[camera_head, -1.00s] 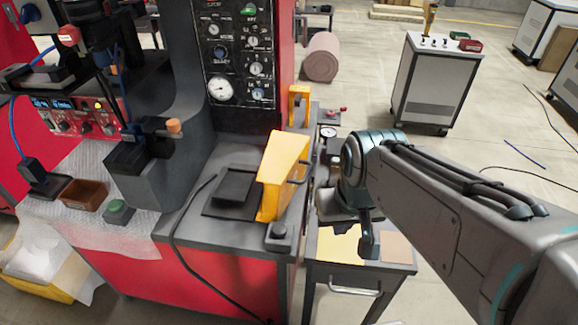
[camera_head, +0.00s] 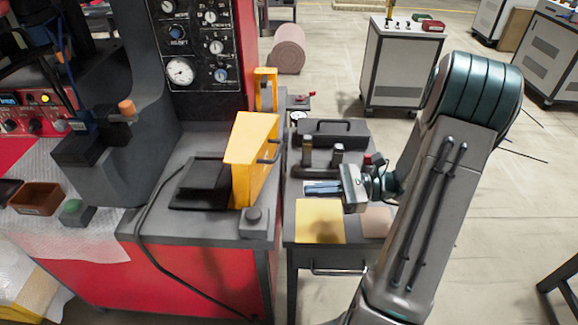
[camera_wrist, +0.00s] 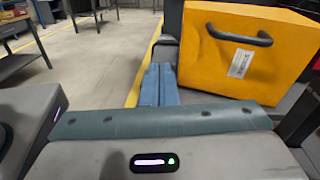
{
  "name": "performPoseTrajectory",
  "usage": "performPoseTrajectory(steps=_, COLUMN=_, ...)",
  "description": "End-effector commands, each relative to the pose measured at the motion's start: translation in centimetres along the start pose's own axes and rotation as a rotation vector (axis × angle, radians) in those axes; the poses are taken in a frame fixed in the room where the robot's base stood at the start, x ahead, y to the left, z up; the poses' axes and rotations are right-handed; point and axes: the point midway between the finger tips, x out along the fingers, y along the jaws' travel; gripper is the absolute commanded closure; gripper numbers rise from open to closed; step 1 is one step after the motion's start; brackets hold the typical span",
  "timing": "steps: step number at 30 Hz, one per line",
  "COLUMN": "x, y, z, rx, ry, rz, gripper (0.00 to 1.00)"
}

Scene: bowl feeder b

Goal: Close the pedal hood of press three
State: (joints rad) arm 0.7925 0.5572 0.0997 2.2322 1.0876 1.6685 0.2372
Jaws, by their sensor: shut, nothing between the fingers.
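The yellow pedal hood (camera_head: 255,158) stands tipped up on the right edge of the press bench, with a dark handle (camera_head: 268,153) on its right side. The black pedal (camera_head: 205,183) lies uncovered on its dark plate to the left of the hood. In the wrist view the hood (camera_wrist: 245,62) fills the upper right, with its handle (camera_wrist: 238,36) and a white label facing me. My gripper (camera_head: 308,188) is shut and empty, to the right of the hood and apart from it, pointing left. Its closed fingers (camera_wrist: 159,80) show left of the hood in the wrist view.
A side table with a yellow sheet (camera_head: 320,221) and a dark handled case (camera_head: 328,132) stands right of the bench, under my gripper. A black cable (camera_head: 140,235) runs along the bench.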

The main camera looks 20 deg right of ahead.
Motion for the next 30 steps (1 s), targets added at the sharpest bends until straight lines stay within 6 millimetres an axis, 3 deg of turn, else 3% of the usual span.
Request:
performPoseTrajectory(steps=1, x=-1.5, y=-0.9, z=-1.3, rx=0.038, ry=-0.065, rz=-0.078, gripper=1.00)
performPoseTrajectory(steps=6, x=-5.1, y=-3.0, z=-2.9, rx=0.102, ry=-0.225, rz=-0.260, gripper=1.00)
performPoseTrajectory(steps=12, x=-6.7, y=-3.9, z=-3.5, rx=0.123, ry=-0.296, rz=-0.340, gripper=1.00)
performPoseTrajectory(steps=17, x=-5.1, y=-4.5, z=-2.9, rx=0.124, ry=-0.299, rz=-0.340, gripper=1.00)
performPoseTrajectory(steps=30, x=3.0, y=-7.6, z=-0.6, rx=0.123, ry=-0.297, rz=-0.338, gripper=1.00)
